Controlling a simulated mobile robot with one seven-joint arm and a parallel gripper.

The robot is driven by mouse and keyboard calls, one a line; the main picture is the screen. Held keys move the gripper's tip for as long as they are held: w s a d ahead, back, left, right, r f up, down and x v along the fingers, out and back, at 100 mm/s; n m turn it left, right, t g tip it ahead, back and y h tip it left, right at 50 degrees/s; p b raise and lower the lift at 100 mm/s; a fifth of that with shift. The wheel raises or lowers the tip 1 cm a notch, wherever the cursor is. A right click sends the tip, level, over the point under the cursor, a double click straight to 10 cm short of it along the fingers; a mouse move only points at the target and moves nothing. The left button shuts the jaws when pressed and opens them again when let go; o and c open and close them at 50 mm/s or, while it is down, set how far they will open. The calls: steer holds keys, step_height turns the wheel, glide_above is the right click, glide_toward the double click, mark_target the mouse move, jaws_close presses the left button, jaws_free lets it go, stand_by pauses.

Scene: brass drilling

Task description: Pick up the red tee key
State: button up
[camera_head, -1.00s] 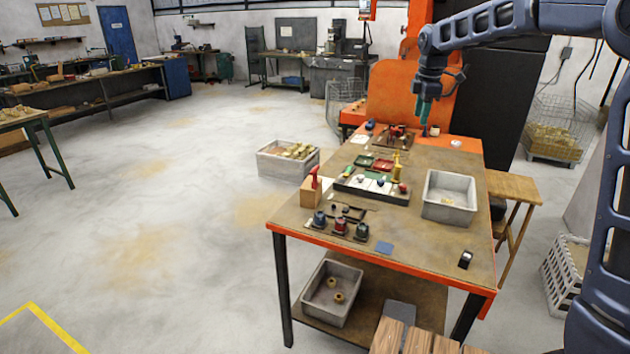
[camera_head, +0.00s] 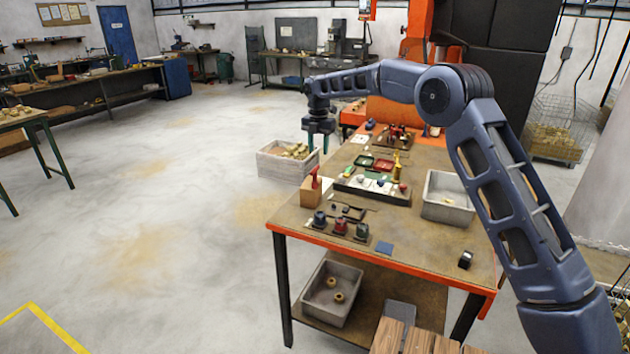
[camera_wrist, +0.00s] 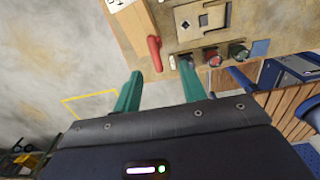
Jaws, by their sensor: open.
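The red tee key (camera_head: 314,179) stands upright in a wooden block (camera_head: 310,194) at the left edge of the workbench (camera_head: 425,245). In the wrist view the red key (camera_wrist: 154,52) shows end-on beside its block (camera_wrist: 128,22), ahead of and between the fingertips in the picture. My gripper (camera_head: 318,145) points down with its green fingers apart and empty. It hangs above and beyond the key, near the bench's left side, clear of it. In the wrist view my gripper (camera_wrist: 158,68) has nothing between its fingers.
A holder with several coloured knobs (camera_head: 340,228) is at the bench front. A tray of parts (camera_head: 372,190) lies mid-bench, with a grey bin (camera_head: 447,208) to its right. A crate of brass parts (camera_head: 285,165) stands left of the bench. The front right bench top is mostly clear.

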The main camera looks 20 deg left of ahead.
mark_target(315, 168)
steer(key=shift+s+a+f, duration=0.1)
steer(key=shift+a+f, duration=0.15)
steer(key=shift+f, duration=0.2)
step_height(315, 168, down, 5)
steer(key=shift+s+a+f, duration=0.1)
steer(key=shift+a+f, duration=0.05)
steer(key=shift+f, duration=1.15)
steer(key=shift+s+a+f, duration=0.1)
steer(key=shift+f, duration=1.2)
jaws_close()
